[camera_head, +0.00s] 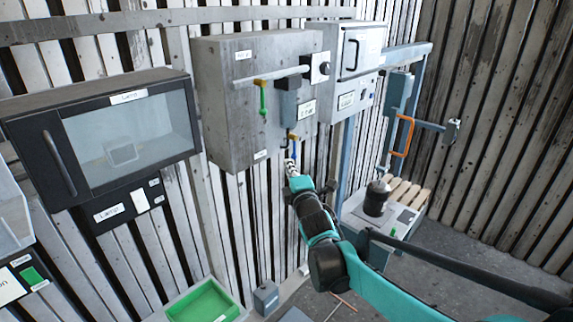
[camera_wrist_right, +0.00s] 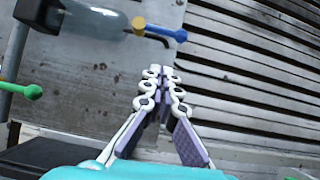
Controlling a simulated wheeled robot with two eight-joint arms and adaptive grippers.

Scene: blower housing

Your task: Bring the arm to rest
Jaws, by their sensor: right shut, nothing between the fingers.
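My right arm, teal and black, reaches up from the lower right of the head view. Its right gripper (camera_head: 290,157) is just below the lower front of a grey wall housing (camera_head: 225,105). In the right wrist view the right gripper (camera_wrist_right: 158,72) has its white-and-purple fingers closed together with nothing between them. A blue handle (camera_wrist_right: 166,33) with a yellow end lies beyond the fingertips, with a visible gap in that picture. A green-tipped lever (camera_head: 262,98) hangs on the housing front, left of the gripper. My left gripper is not in view.
A black cabinet with a glass window (camera_head: 130,140) hangs at left. A white box (camera_head: 352,65) adjoins the grey housing. An orange handle (camera_head: 403,136) and a dark canister (camera_head: 376,198) stand at right. A green tray (camera_head: 203,303) lies below. Floor at right is open.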

